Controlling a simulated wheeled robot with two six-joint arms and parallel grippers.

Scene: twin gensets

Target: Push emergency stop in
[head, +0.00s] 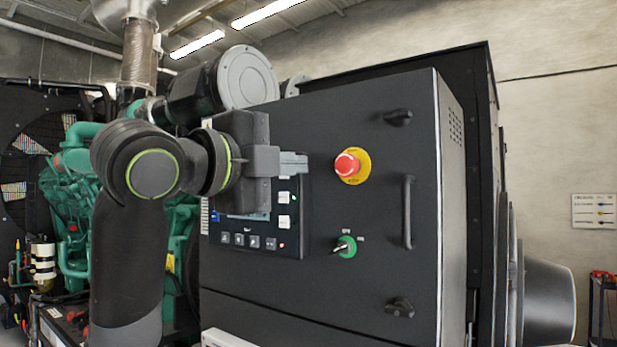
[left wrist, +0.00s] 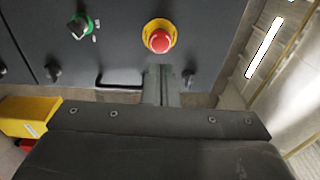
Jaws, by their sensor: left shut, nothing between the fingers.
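The red emergency stop button (head: 346,165) sits on a yellow round plate (head: 364,167) on the dark control cabinet's face. In the left wrist view the red button (left wrist: 159,41) shows beyond the fingertips. My left gripper (head: 303,164) is shut and empty, its fingers pointing right toward the button in the head view. A gap shows between fingertips and button there. In the left wrist view the closed fingers (left wrist: 161,72) end just below the button in the picture; contact is not visible. My right gripper is not in view.
A green key switch (head: 345,247) lies below the button. A vertical handle (head: 407,212) and two black latches (head: 397,117) are to the right. A control panel with a screen (head: 285,222) is partly hidden behind my gripper. Green engine parts (head: 72,185) stand at the left.

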